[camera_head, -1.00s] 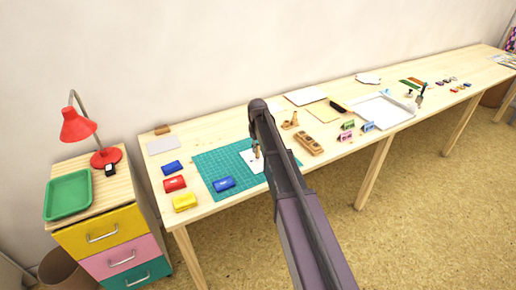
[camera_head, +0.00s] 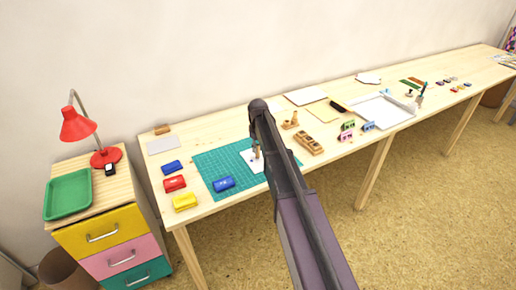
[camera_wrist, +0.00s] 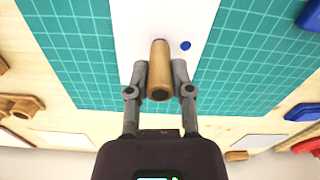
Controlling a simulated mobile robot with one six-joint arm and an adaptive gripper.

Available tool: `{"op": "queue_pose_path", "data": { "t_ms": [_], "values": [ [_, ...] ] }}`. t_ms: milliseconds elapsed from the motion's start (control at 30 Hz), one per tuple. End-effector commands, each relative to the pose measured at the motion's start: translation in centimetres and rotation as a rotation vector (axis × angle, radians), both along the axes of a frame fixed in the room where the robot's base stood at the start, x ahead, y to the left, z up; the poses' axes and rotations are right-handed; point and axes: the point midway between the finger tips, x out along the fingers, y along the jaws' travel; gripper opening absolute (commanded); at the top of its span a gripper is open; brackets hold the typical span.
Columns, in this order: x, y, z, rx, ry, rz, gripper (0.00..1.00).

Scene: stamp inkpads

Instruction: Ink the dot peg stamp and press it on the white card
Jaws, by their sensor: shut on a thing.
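My gripper (camera_wrist: 160,80) is shut on the wooden dot peg stamp (camera_wrist: 160,58), one finger on each side of it. The stamp stands nearly upright over the white card (camera_wrist: 140,22); whether its lower end touches the card I cannot tell. A blue dot (camera_wrist: 185,45) is on the card, just right of the stamp in the wrist view. The card (camera_head: 247,157) lies on the green cutting mat (camera_head: 210,160) in the head view, partly hidden by my arm. A blue inkpad (camera_head: 223,183) sits on the mat, left of the card.
Another blue inkpad (camera_head: 171,167), a red inkpad (camera_head: 175,184) and a yellow inkpad (camera_head: 185,201) stand along the table's left side. A wooden holder (camera_head: 309,144), small stamps (camera_head: 347,130) and a white tray (camera_head: 385,112) lie to the right. The mat's left part is mostly bare.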

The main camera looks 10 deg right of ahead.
Motion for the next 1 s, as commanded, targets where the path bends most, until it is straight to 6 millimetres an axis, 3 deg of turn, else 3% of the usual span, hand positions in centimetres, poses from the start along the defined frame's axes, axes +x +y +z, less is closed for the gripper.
{"op": "queue_pose_path", "data": {
  "t_ms": [1000],
  "values": [
    [0.01, 0.01, -0.91, 0.0, 0.0, 0.0, 0.0]
  ]
}}
